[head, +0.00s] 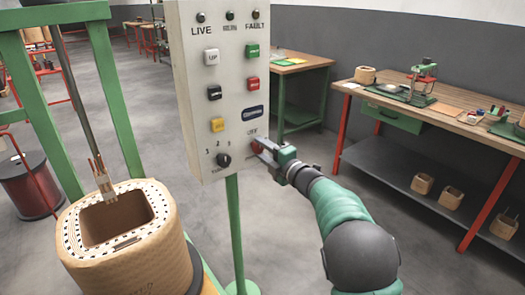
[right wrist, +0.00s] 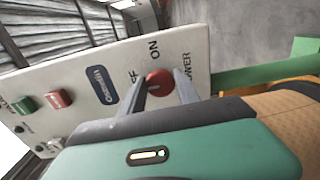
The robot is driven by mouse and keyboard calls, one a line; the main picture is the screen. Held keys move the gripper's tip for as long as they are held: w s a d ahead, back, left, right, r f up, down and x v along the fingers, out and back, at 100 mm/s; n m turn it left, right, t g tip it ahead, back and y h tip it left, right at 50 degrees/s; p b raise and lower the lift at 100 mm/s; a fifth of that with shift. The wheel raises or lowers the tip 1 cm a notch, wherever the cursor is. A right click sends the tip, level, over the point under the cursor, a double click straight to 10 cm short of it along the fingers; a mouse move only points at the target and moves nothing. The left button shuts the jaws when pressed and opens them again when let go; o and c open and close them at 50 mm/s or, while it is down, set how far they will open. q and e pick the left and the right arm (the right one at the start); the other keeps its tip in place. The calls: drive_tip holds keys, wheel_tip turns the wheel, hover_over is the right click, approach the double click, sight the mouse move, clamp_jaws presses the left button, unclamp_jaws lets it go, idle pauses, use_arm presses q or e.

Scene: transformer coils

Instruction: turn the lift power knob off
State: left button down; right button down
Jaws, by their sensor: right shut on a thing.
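The lift power knob (right wrist: 159,82) is a round red knob low on the right side of a white control panel (head: 188,120). In the right wrist view it sits by the printed words OFF, ON and POWER. My right gripper (head: 261,149) reaches the panel from the right; its two fingers (right wrist: 160,90) lie on either side of the knob and are shut on it. In the head view the fingers mostly hide the knob. I cannot clearly tell which word the knob points to. My left gripper is not in view.
The panel carries several buttons and a black selector knob (head: 223,160), and stands on a green post (head: 235,225). A wound coil (head: 135,250) stands at the left under a lifting rod (head: 82,110). A workbench (head: 450,115) is at the right. The floor between is clear.

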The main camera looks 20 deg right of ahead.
drive_tip(key=c, duration=1.2)
unclamp_jaws()
drive_tip(key=shift+a+f, duration=0.1)
drive_tip(key=shift+f, duration=0.25)
drive_tip(key=shift+o, duration=1.4)
drive_tip(key=shift+r, duration=0.15)
drive_tip(key=p+v, duration=0.2)
drive_tip(key=v, duration=1.5)
drive_tip(key=shift+w, duration=0.1)
